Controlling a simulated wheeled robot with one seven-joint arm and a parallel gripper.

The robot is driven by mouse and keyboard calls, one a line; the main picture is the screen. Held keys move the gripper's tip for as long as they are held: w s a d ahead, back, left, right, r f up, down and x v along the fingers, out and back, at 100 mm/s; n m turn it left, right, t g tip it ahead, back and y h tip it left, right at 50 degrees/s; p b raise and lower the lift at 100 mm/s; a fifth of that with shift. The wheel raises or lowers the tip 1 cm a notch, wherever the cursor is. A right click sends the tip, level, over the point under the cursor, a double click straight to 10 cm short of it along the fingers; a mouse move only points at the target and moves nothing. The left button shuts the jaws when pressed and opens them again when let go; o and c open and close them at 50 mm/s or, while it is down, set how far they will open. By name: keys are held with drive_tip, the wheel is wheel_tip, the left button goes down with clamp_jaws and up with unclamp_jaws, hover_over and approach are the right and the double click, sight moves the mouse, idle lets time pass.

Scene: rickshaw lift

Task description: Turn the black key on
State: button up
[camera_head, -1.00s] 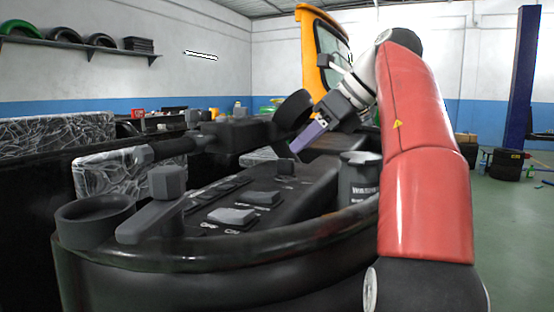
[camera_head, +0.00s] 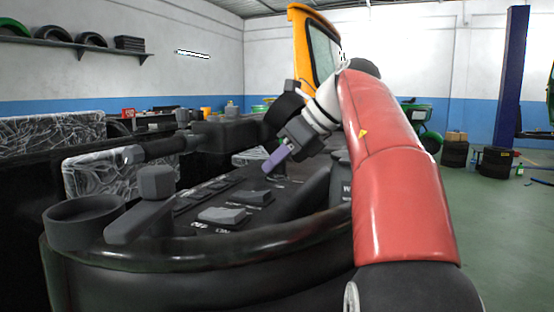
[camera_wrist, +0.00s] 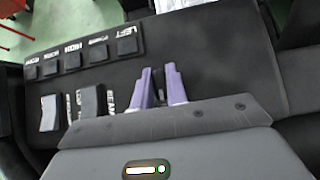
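My gripper (camera_head: 274,162) has purple fingers and hangs low over the far part of the black dashboard (camera_head: 318,184), pointing down and left. In the wrist view the two fingers (camera_wrist: 160,86) stand apart with a narrow gap. A small dark shape (camera_wrist: 158,76) shows in that gap; it may be the black key, but I cannot tell whether the fingers touch it. In the head view the fingertips hide the spot where a key might be. The key's turn position is not visible.
Grey rocker switches (camera_head: 222,215) and several square buttons (camera_wrist: 128,46) sit on the dashboard beside the gripper. A handlebar (camera_head: 160,147) is at left, and a round black cup (camera_head: 85,222) is near left. A yellow vehicle frame (camera_head: 301,50) stands behind. Open floor lies at right.

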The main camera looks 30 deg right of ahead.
clamp_jaws()
drive_tip(key=shift+m, duration=0.3)
drive_tip(key=m+t+h, duration=0.1)
drive_tip(key=m+h, duration=0.2)
drive_tip(key=shift+a+m+t, duration=0.15)
drive_tip(key=shift+m+t, duration=0.15)
drive_tip(key=m+h, duration=0.2)
drive_tip(key=m, duration=0.1)
drive_tip(key=m+h, duration=0.1)
drive_tip(key=m, duration=0.1)
drive_tip(key=shift+d+h, duration=0.25)
drive_tip(key=shift+h, duration=0.15)
drive_tip(key=shift+m+h, duration=0.8)
drive_tip(key=shift+m, duration=0.1)
drive_tip(key=shift+a+m+h, duration=0.1)
drive_tip(key=shift+m+h, duration=0.3)
drive_tip(key=shift+m, duration=0.2)
drive_tip(key=o, duration=0.6)
unclamp_jaws()
drive_tip(key=shift+c, duration=0.2)
